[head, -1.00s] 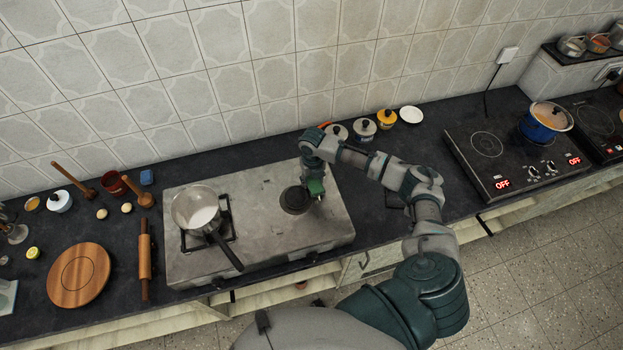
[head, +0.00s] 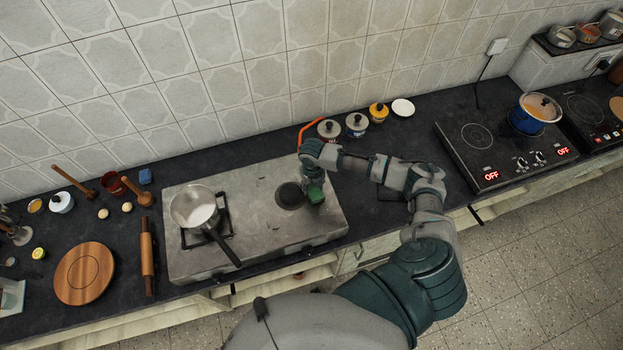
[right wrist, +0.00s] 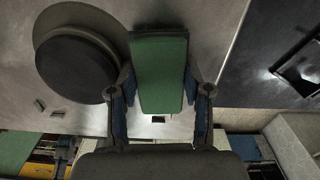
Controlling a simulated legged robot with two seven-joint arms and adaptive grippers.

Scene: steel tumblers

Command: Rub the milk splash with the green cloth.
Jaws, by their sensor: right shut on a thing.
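The green cloth (head: 316,194), a folded block, is between the fingers of my right gripper (head: 314,184), over the right part of the grey stove top (head: 262,236). The right wrist view shows the cloth (right wrist: 159,72) upright in the picture, with my right gripper (right wrist: 160,100) shut on it from both sides. The cloth is just right of the dark round burner (right wrist: 75,65). I cannot tell whether its underside touches the stove. I cannot make out the milk splash; the cloth or gripper may hide it. My left gripper is not in view.
A saucepan (head: 194,206) with white contents stands on the left burner, handle towards the front. Lidded jars (head: 356,124) and an orange bar (head: 308,130) are behind my right arm. A rolling pin (head: 147,262) and round board (head: 84,273) lie left. The stove's middle is clear.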

